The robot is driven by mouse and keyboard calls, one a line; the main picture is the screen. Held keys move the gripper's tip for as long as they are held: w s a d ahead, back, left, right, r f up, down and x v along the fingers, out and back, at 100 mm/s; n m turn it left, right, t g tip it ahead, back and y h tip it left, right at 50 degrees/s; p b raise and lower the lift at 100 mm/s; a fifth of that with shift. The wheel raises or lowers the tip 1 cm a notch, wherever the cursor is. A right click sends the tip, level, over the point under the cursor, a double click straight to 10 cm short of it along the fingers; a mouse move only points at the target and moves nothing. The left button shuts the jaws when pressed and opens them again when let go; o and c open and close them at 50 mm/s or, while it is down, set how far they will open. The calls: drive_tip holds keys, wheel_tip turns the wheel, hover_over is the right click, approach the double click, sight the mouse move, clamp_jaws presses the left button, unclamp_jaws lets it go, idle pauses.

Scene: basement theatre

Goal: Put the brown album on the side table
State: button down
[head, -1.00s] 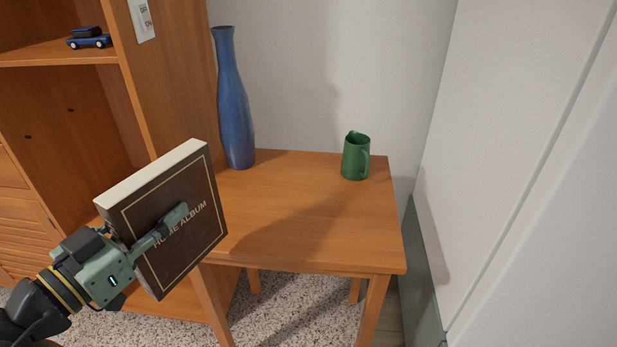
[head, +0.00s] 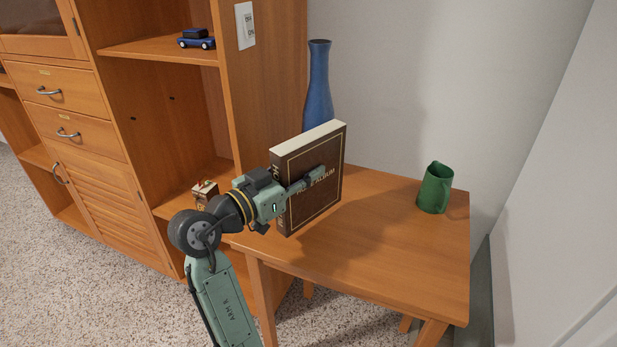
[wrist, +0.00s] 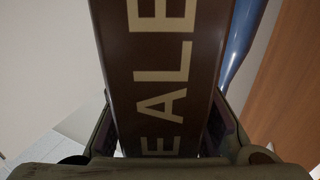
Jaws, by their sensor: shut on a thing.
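The brown album (head: 322,198) is a thick dark book with cream pages and gold lettering, held upright. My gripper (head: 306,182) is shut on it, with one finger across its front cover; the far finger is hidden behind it. In the wrist view the album's lettered spine (wrist: 158,70) fills the middle between the fingers. The wooden side table (head: 400,240) stands at the right. The album appears over its left part, in front of the blue vase; I cannot tell whether its lower edge touches the top.
The table's middle and front are clear. A wooden cabinet (head: 270,90) rises at the left, with a blue toy car (head: 196,39) on its shelf.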

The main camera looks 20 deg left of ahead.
drive_tip(key=shift+w+d+f, duration=0.1)
drive_tip(key=shift+w, duration=0.45)
drive_tip(key=shift+f+p, duration=0.4)
drive_tip(key=shift+f, duration=1.25)
drive_tip(key=shift+f, duration=0.2)
drive_tip(key=c, duration=1.2)
unclamp_jaws()
drive_tip(key=shift+c, duration=0.2)
drive_tip(key=shift+r, duration=0.1)
